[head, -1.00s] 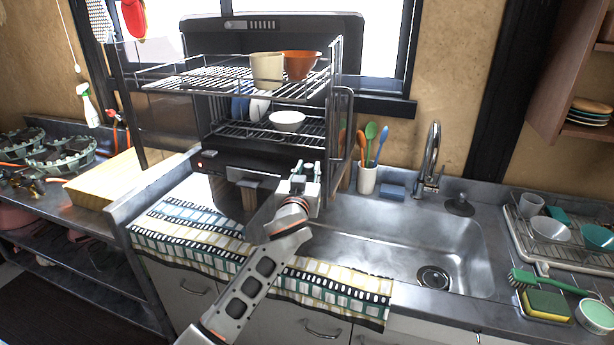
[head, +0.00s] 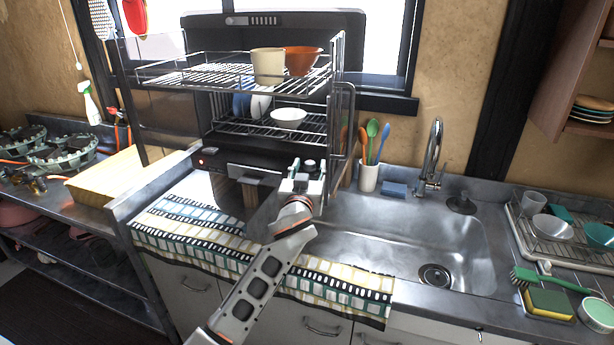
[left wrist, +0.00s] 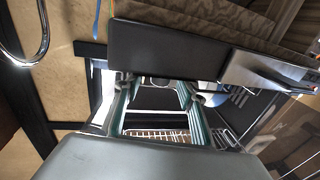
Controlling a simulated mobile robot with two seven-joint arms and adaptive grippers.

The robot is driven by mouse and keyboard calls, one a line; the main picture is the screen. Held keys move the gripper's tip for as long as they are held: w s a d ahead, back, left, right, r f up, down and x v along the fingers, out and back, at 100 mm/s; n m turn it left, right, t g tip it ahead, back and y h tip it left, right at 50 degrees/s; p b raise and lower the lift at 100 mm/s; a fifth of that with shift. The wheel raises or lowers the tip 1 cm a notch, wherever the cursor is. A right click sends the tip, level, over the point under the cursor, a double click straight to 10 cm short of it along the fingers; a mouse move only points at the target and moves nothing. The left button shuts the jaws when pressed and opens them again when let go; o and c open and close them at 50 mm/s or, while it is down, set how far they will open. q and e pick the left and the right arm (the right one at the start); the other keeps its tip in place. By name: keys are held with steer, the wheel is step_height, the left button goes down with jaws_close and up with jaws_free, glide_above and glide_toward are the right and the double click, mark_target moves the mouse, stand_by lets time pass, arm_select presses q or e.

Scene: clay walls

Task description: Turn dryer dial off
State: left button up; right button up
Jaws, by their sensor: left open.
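The dryer is a black dish-drying unit with wire racks; its front panel (head: 240,168) has a small red light at the left and a silver handle. At the panel's right end a small round knob, which looks like the dial (head: 309,164), shows at my left gripper's fingertips. My left gripper (head: 305,171) is open and empty in front of it. In the left wrist view the knob (left wrist: 160,82) sits between the two greenish fingers (left wrist: 157,98), against the dark panel (left wrist: 165,52). Whether the fingers touch it I cannot tell. My right gripper is out of view.
A striped towel (head: 230,240) hangs over the counter edge below my arm. A utensil cup (head: 369,177) stands close to the right of the dryer. The sink (head: 400,245) is empty. Bowls (head: 289,118) sit on the racks above.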

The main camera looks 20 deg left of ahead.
arm_select(q)
steer(key=s+d, duration=0.2)
steer(key=s, duration=0.9)
steer(key=shift+s, duration=0.2)
steer(key=shift+a, duration=0.1)
